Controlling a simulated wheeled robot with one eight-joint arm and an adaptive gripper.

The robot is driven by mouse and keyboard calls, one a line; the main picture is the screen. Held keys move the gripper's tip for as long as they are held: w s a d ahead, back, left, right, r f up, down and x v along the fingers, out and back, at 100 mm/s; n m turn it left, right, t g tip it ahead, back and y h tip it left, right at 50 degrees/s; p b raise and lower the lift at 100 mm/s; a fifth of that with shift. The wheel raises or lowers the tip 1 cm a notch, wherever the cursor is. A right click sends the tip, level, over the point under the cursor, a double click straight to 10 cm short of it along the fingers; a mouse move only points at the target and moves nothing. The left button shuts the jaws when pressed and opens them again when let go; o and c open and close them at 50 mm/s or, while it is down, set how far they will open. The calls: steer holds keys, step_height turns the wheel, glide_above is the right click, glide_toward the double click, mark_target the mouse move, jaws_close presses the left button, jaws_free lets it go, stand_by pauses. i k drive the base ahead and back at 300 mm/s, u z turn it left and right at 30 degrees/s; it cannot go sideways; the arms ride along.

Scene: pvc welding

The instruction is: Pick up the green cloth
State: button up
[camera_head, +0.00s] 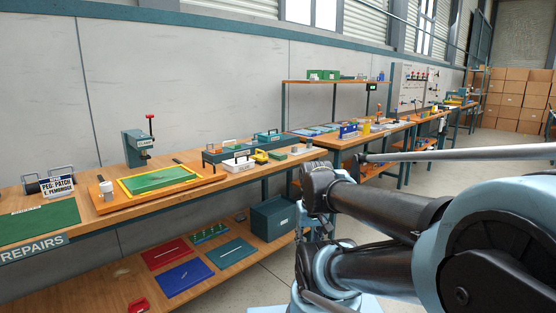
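No cloth can be told for sure from the green pieces in view. A flat green piece (160,180) lies inside a yellow frame on an orange board on the workbench at the left. A green mat (38,222) lies flat on the bench at the far left, cut by the picture edge. A small green block-like item (277,155) sits further along the bench. My arm fills the right side, its dark links folded in front of the bench. I cannot make out my gripper's fingers in this view.
The long wooden workbench (105,213) runs along the grey wall. It holds a dark green press (138,148), a white cup (107,190), and toolboxes (228,151). Red (166,254) and blue (185,278) trays lie on the lower shelf.

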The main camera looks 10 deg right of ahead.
mark_target(275, 155)
steer(key=i, duration=1)
